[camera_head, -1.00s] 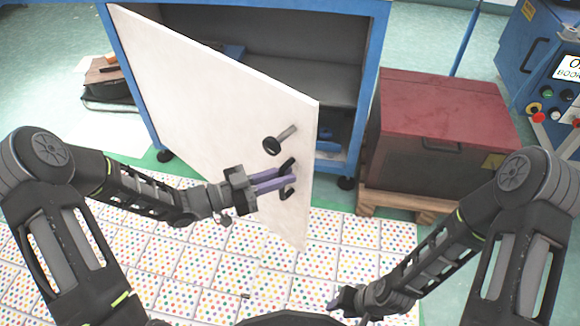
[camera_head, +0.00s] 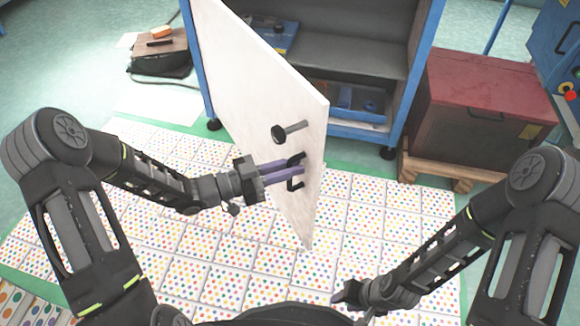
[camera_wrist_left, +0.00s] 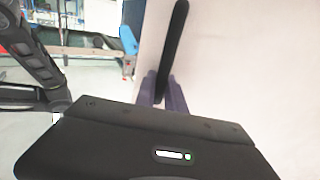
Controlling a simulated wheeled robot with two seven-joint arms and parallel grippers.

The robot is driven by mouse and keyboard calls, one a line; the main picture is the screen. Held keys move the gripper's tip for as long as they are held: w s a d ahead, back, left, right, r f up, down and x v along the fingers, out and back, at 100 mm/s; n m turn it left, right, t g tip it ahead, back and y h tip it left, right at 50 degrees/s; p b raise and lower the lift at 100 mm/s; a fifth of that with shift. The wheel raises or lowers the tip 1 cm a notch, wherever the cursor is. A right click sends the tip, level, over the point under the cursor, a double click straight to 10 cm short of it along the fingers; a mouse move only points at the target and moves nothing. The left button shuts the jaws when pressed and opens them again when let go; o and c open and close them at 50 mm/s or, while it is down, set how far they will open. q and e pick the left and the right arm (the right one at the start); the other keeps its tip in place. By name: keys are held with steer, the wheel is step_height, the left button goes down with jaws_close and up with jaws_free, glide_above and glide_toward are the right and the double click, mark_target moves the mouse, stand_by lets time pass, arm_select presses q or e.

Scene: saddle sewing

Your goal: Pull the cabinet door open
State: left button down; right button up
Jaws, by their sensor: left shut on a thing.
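The white cabinet door (camera_head: 252,95) stands swung well out from the blue-framed cabinet (camera_head: 422,60), and the shelves inside show. A black handle (camera_head: 299,183) is on the door's outer face near its free edge. My left gripper (camera_head: 300,169) is shut on the handle. In the left wrist view the dark handle bar (camera_wrist_left: 174,50) runs up from between its purple fingers, with the pale door behind. A round black knob on a grey stem (camera_head: 279,134) sticks out of the door above the handle. My right gripper (camera_head: 345,298) is low and away from the door; its fingers are too small to read.
A red-topped chest (camera_head: 480,90) stands on a wooden pallet right of the cabinet. A blue machine (camera_head: 560,60) is at the far right. A dark box with things on it (camera_head: 160,50) stands at the left. The dotted tile floor (camera_head: 150,225) before the door is clear.

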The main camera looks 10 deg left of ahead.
arm_select(q)
steer(key=c, duration=1.7)
jaws_free()
steer(key=shift+a, duration=0.1)
steer(key=p+v, duration=0.1)
steer(key=v, duration=0.6)
steer(key=shift+s+a+p, duration=0.15)
steer(key=shift+a+p, duration=0.15)
steer(key=shift+c, duration=0.3)
